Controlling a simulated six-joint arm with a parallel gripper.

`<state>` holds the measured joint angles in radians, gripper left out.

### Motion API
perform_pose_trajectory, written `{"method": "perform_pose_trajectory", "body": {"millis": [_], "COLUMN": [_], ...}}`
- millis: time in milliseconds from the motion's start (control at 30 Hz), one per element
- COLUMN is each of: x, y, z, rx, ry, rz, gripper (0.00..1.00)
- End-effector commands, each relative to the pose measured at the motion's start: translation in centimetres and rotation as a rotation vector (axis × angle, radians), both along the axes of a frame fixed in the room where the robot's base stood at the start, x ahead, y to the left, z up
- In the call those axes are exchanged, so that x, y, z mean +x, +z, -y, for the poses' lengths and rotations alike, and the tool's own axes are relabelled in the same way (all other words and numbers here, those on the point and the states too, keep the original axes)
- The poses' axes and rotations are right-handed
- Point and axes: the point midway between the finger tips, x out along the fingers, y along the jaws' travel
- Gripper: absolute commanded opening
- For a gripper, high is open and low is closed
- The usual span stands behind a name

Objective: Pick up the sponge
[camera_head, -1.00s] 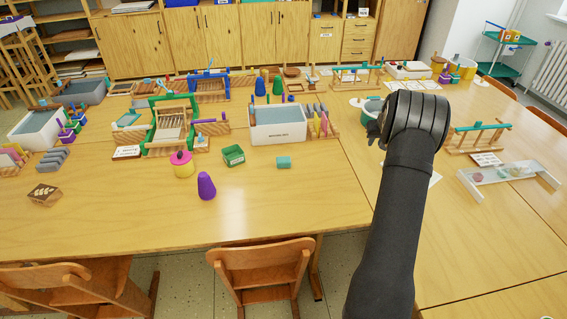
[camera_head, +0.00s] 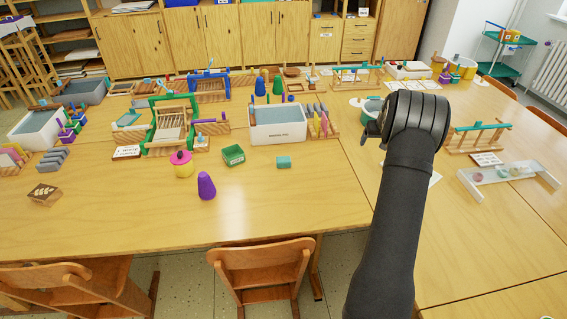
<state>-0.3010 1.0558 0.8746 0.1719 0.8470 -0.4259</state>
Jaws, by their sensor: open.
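A small teal block (camera_head: 284,162), which looks like the sponge, lies flat on the wooden table in front of the white tub. My gripper (camera_head: 371,131) shows only in part at the left of my black arm's end, to the right of the teal block and well apart from it. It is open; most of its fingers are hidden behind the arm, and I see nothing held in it.
The table front is clear.

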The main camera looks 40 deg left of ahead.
Motion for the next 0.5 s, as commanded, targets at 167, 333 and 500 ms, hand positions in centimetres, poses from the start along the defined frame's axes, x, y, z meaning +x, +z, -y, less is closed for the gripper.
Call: {"method": "perform_pose_trajectory", "body": {"millis": [167,333,500], "x": [-0.6,-5.2,-12.9], "y": [0.2,1.4,2.9], "z": [-1.2,-8.4,-17.2], "rx": [-0.001,-0.007,-0.009], "ry": [0.006,0.032,0.062], "rz": [-0.001,-0.005,-0.005], "gripper": [0.8,0.8,0.8]}}
